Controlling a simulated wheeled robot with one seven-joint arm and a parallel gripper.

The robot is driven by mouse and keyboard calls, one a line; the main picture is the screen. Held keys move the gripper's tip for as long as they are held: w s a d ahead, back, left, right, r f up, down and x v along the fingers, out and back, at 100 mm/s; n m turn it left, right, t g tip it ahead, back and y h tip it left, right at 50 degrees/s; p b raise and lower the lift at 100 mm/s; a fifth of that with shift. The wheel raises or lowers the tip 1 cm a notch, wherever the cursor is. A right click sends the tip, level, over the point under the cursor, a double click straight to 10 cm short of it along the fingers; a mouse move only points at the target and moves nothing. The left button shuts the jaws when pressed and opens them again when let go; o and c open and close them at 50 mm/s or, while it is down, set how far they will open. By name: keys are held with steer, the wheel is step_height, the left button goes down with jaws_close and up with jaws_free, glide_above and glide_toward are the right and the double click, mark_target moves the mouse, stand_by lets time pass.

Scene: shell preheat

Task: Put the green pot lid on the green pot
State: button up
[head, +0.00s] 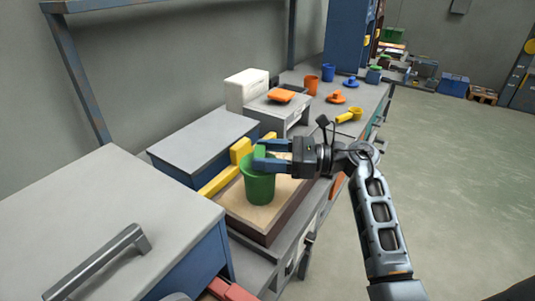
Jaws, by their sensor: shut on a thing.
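The green pot (259,189) stands upright on the tan top of a low brown box or tray (240,222) at the middle of the bench. My gripper (268,155) reaches in from the right at the pot's top, its blue fingers pointing left. A small green part, seemingly the green pot lid (259,153), shows between the fingers. The fingers are shut on it. They cover much of the lid and the pot's rim, so I cannot tell whether the lid touches or sits seated on the pot.
Yellow parts (220,181) lie close left of the pot. A blue box with a grey top (204,146) stands behind, and a large grey-topped box (100,225) stands at front left. Orange and yellow items, including a yellow one (349,115), lie farther along the bench. The floor at right is clear.

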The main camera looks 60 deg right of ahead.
steer(key=shift+f, duration=0.15)
steer(key=o, duration=1.1)
steer(key=shift+b+v, duration=1.15)
steer(key=shift+v, duration=4.35)
